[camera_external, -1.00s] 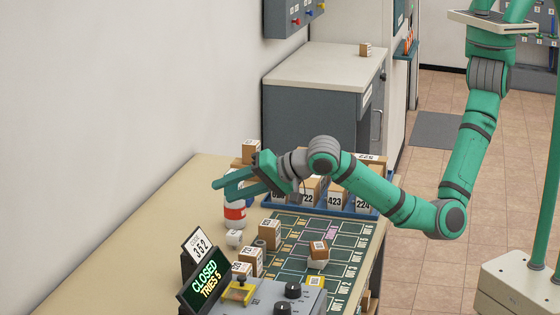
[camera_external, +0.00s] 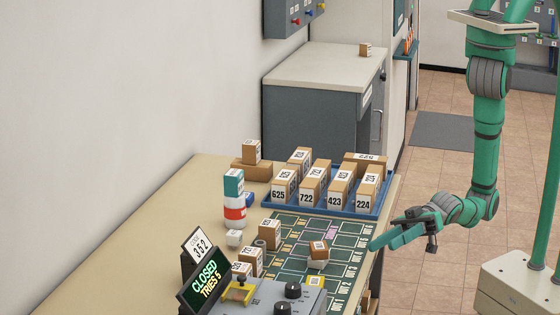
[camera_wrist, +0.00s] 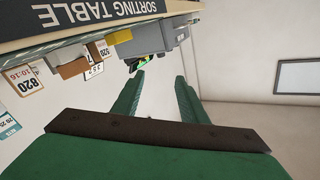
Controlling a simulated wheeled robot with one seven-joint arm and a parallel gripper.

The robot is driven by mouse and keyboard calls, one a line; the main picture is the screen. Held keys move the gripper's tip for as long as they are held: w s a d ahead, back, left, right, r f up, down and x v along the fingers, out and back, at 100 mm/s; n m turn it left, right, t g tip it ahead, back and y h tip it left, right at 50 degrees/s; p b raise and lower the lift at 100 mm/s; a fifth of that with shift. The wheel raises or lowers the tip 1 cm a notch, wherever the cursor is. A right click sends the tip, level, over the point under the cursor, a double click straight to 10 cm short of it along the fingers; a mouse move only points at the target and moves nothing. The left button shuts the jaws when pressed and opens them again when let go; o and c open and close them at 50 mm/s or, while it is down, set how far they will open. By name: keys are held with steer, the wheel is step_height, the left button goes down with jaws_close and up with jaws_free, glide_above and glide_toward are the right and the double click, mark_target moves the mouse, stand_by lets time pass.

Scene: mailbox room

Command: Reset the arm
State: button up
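My green gripper (camera_external: 375,244) hangs past the right edge of the sorting table, clear of everything on it. In the wrist view its two fingers (camera_wrist: 160,82) stand apart with nothing between them. My arm is folded back to the right, over the tiled floor.
The sorting table (camera_external: 170,200) carries a blue tray (camera_external: 318,207) of numbered boxes and a "CLOSED TRIES 5" display (camera_external: 207,283). A grey control box (camera_external: 300,300) stands in front. Loose boxes lie on the green grid (camera_external: 330,232). A grey cabinet (camera_external: 310,105) stands behind.

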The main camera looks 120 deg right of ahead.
steer(key=s+d+f+n, duration=0.1)
steer(key=s+d+f, duration=0.55)
steer(key=s, duration=0.35)
steer(key=s+d+h, duration=0.1)
steer(key=s+d, duration=0.3)
steer(key=s, duration=0.3)
steer(key=s+d+g+h, duration=0.1)
steer(key=s+d, duration=0.3)
steer(key=s, duration=0.4)
steer(key=s+d+f+g+h, duration=0.1)
steer(key=s+d+h, duration=0.2)
steer(key=s, duration=0.4)
steer(key=shift+s+d, duration=0.2)
steer(key=shift+d, duration=0.6)
